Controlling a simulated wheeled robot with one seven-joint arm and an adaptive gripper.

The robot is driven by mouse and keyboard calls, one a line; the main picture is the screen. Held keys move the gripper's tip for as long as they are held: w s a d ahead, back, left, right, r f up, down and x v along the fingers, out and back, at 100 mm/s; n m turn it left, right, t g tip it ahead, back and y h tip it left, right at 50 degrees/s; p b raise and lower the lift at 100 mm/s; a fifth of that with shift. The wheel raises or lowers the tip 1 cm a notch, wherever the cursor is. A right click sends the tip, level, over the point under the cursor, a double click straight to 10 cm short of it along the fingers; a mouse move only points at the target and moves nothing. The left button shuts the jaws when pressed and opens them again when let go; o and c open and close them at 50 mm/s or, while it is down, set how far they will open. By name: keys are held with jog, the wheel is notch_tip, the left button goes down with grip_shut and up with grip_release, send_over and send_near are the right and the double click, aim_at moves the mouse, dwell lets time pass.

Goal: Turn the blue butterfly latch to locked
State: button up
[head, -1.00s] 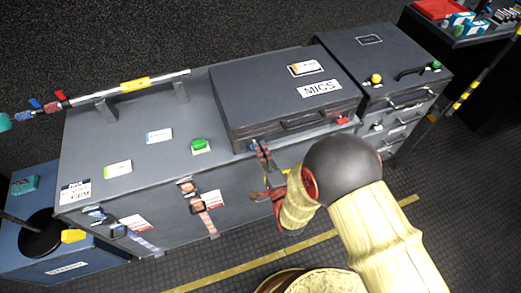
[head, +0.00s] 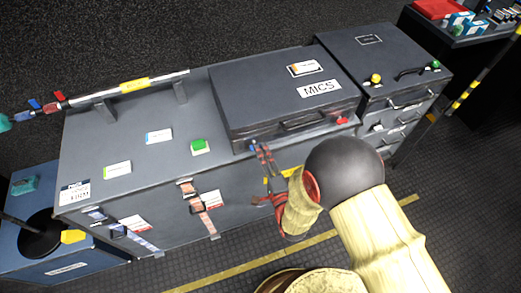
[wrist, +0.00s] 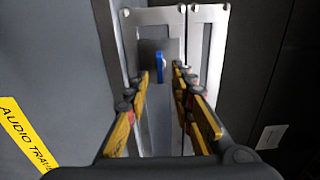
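The blue butterfly latch (wrist: 160,67) shows in the wrist view as a narrow upright blue wing on a grey block, in front of a pale metal plate (wrist: 196,40). My gripper (wrist: 161,76) has its two yellow-sided fingers apart, one on each side of the blue wing. A gap seems to show between the wing and each finger; I cannot tell their difference in depth. In the head view my arm covers much of the area around my gripper, and I cannot make out the blue latch there.
A yellow audio label (wrist: 25,130) is on the grey surface at left in the wrist view. In the head view, a grey MICS case (head: 270,85) sits on a long grey case (head: 105,145). A drawer case (head: 385,60) stands to its right. Dark floor lies in front.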

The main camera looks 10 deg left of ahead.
jog(key=v, duration=0.5)
jog(key=shift+s+d, duration=0.2)
jog(key=shift+s, duration=0.15)
jog(key=s+d+f+n+g+h, duration=0.3)
jog(key=f+n+g, duration=0.2)
jog(key=f, duration=0.2)
jog(key=s+d+f+n+g+h, duration=0.25)
jog(key=s+f+n+g, duration=0.2)
jog(key=f, duration=0.25)
jog(key=s+d+r+h+p, duration=0.1)
jog(key=d+r, duration=0.6)
jog(key=r, duration=0.7)
jog(key=s+d+r+n+h+p, duration=0.1)
jog(key=s+d+r, duration=0.3)
jog(key=r, duration=1)
jog(key=s+d+r+n+h+p, duration=0.1)
jog(key=s+d+r+h, duration=0.1)
jog(key=d+r, duration=0.7)
notch_tip(320, 180, up, 5)
jog(key=shift+s+d+r, duration=0.1)
jog(key=shift+s+d, duration=0.1)
jog(key=shift+d, duration=0.1)
